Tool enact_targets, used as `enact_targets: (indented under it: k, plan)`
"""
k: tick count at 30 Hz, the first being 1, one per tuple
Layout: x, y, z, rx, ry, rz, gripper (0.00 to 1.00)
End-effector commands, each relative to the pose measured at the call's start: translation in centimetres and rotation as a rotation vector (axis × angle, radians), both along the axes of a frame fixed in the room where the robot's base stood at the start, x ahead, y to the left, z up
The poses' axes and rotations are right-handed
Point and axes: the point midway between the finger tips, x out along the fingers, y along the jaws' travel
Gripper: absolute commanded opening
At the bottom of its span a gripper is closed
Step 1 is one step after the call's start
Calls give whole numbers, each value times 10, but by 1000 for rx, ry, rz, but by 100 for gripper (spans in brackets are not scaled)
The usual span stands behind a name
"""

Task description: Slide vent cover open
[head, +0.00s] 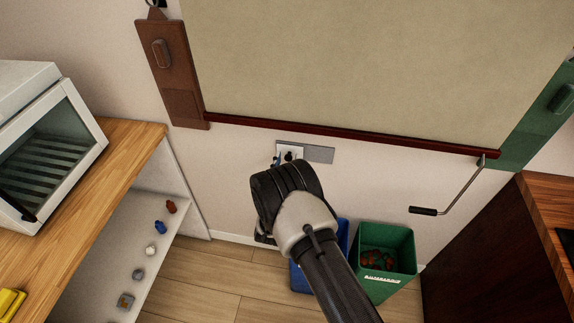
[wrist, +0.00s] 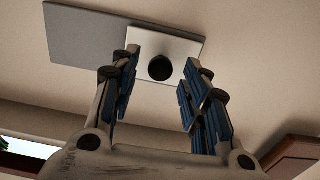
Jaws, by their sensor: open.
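The vent cover is a pale square plate (wrist: 181,47) with a round black knob (wrist: 160,68), seen at the top of the wrist view. It lies over one end of a longer grey plate (wrist: 85,40) on the wall. In the head view the grey plate (head: 319,154) shows to the right of the pale plate (head: 291,149), below the large board. My gripper (wrist: 162,63) is open, with one blue-padded finger on each side of the knob in the wrist view. Gaps show between fingers and knob. Depth to the knob is unclear. My wrist hides most of the fingers in the head view.
A large beige board (head: 375,70) with a dark red lower rail (head: 350,137) hangs above. A crank handle (head: 462,190) hangs at right. Green (head: 397,283) and blue bins stand on the floor below. A wooden counter (head: 110,165) is at left, a dark cabinet (head: 480,260) at right.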

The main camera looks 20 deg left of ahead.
Motion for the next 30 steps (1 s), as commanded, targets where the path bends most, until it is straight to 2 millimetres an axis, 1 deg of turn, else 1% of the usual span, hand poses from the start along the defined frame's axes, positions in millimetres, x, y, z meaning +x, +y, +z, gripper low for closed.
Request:
enact_targets:
  k: [3, 10, 27, 29, 30]
  plan:
    - [4, 0, 1, 0, -1, 0, 42]
    - [5, 0, 1, 0, -1, 0, 42]
    - [4, 0, 0, 0, 0, 0, 4]
    - [4, 0, 0, 0, 0, 0, 0]
    - [4, 0, 0, 0, 0, 0, 0]
